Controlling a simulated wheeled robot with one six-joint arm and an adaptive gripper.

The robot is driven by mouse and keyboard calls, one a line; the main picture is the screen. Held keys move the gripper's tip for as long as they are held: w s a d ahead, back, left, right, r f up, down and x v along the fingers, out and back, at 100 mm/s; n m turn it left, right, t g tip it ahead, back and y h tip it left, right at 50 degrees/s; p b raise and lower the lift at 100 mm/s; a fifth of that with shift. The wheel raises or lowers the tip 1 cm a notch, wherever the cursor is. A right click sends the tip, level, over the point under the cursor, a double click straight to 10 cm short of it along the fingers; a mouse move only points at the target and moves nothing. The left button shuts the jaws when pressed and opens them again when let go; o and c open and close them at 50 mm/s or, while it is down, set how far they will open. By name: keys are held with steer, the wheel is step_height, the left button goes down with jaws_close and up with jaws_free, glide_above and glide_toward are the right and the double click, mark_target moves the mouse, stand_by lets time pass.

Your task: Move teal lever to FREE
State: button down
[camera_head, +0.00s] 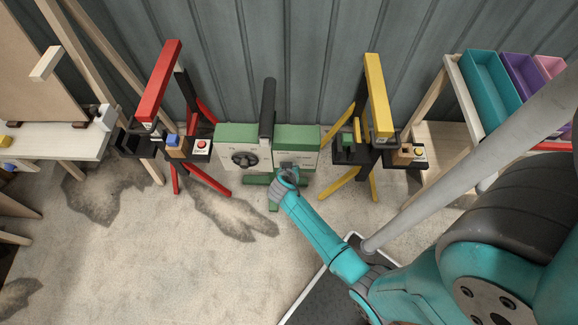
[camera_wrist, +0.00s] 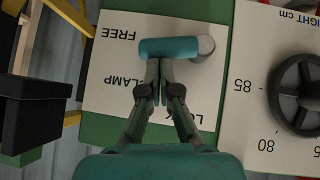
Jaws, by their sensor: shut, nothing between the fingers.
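The teal lever (camera_wrist: 168,48) shows in the wrist view on a white panel (camera_wrist: 105,65). It runs left from a round grey hub (camera_wrist: 206,45), and its free end lies close to the upside-down word FREE (camera_wrist: 119,34). CLAMP is printed lower, and LOCK is at lower right, partly hidden by a finger. My gripper (camera_wrist: 153,66) is shut and empty, its fingertips at the lever's lower edge in the picture; I cannot tell whether they touch. In the head view my gripper (camera_head: 288,172) is in front of the green and white unit (camera_head: 297,134), and I cannot make out the lever.
A black handwheel (camera_head: 243,160) with a height scale is beside the lever panel. A red stand (camera_head: 160,80) with a button box is to the left, a yellow stand (camera_head: 377,90) to the right. A dark post (camera_head: 267,105) rises between the panels. Open floor lies in front.

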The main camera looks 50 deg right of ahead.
steer(key=shift+s+d+f+t+y, duration=0.25)
steer(key=shift+s+f+t+y, duration=0.05)
steer(key=shift+f, duration=0.15)
steer(key=shift+s+f, duration=0.1)
stand_by(0.4)
